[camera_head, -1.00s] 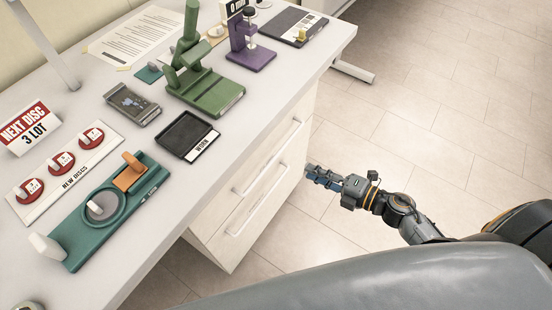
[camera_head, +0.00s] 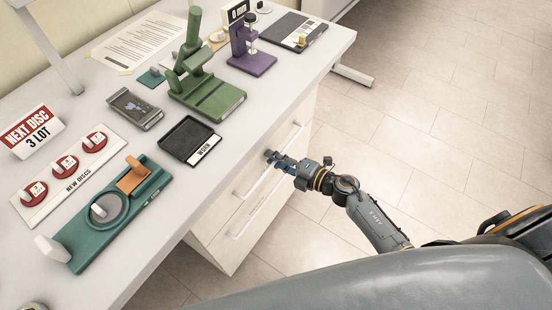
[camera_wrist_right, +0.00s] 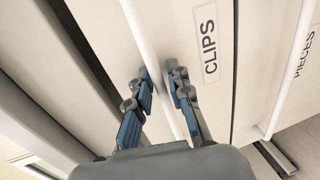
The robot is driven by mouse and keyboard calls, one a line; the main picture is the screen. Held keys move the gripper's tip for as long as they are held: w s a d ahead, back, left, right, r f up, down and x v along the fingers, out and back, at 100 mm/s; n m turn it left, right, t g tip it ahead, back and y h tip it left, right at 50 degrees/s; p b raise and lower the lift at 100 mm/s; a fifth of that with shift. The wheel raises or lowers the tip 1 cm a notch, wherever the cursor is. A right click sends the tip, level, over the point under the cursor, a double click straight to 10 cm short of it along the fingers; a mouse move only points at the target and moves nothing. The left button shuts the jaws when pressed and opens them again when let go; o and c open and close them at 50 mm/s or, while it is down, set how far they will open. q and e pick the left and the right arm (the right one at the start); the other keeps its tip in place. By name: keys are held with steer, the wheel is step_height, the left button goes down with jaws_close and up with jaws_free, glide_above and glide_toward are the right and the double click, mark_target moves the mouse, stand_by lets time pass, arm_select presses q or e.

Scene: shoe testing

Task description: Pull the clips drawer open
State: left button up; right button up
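The clips drawer (camera_wrist_right: 185,22) has a pale front with a CLIPS label (camera_wrist_right: 209,44) and a long white bar handle (camera_wrist_right: 139,32). In the head view its handle (camera_head: 243,190) is the upper of two on the cabinet below the table, and the drawer looks shut. My right gripper (camera_head: 268,155) is at this handle and hides part of it. In the right wrist view, the right gripper (camera_wrist_right: 161,80) has its fingers apart, one on each side of the bar. A narrow gap shows between fingers and bar; contact is unclear. My left gripper is out of view.
The pieces drawer (camera_wrist_right: 299,75) lies below, with its own bar handle (camera_wrist_right: 288,78). The white table (camera_head: 205,185) overhangs the cabinet and carries a black tray (camera_head: 190,138), a green press (camera_head: 210,95) and a teal fixture (camera_head: 95,235). The tiled floor (camera_head: 440,120) right of the cabinet is clear.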

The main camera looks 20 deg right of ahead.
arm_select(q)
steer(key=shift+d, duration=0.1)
arm_select(e)
jaws_close()
